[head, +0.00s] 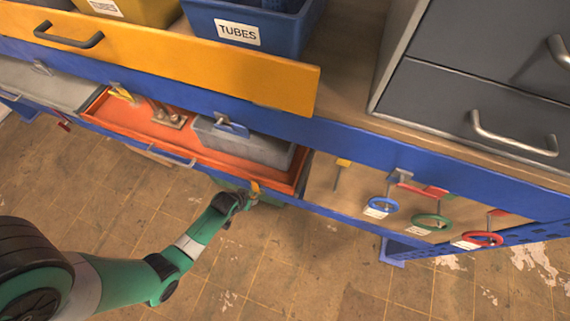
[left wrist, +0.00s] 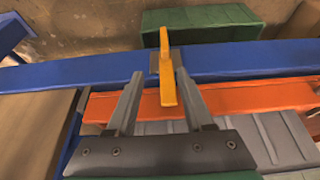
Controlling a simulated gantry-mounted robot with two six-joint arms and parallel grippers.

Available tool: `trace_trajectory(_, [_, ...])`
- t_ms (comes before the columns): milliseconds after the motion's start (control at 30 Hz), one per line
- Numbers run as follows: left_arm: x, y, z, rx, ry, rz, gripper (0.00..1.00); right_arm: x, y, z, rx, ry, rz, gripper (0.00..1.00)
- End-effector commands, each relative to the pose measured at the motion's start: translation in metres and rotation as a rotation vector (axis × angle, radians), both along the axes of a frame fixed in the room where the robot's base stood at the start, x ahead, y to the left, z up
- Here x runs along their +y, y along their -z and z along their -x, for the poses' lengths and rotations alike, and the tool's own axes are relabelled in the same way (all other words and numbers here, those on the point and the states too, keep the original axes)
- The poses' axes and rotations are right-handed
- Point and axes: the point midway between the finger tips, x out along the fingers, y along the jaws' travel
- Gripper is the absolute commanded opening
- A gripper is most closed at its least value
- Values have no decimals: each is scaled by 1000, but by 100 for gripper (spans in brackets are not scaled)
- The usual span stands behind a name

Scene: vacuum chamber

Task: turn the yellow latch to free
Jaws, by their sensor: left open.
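The yellow latch (head: 255,187) is a small bar at the blue front rail beside the orange tray. In the left wrist view the yellow latch (left wrist: 167,85) is long and narrow on a grey mount on the blue rail, pointing toward my gripper. My left gripper (head: 245,199) is at the latch in the head view. In the left wrist view its two fingers (left wrist: 160,77) are open, one on each side of the latch, with visible gaps. Contact is not seen. My right gripper is in no view.
The orange tray (head: 92,107) holds a grey bin (head: 265,149) and metal parts. Blue, green and red ring handles (head: 431,222) hang to the right. A blue beam (head: 350,139) and yellow drawer front (head: 200,62) lie above. The floor in front is clear.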

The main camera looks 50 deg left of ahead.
Motion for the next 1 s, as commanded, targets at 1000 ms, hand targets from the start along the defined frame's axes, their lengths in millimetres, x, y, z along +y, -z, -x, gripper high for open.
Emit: trace_trajectory(1000, [25,105,-39,-2,0,0,52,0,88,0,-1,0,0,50])
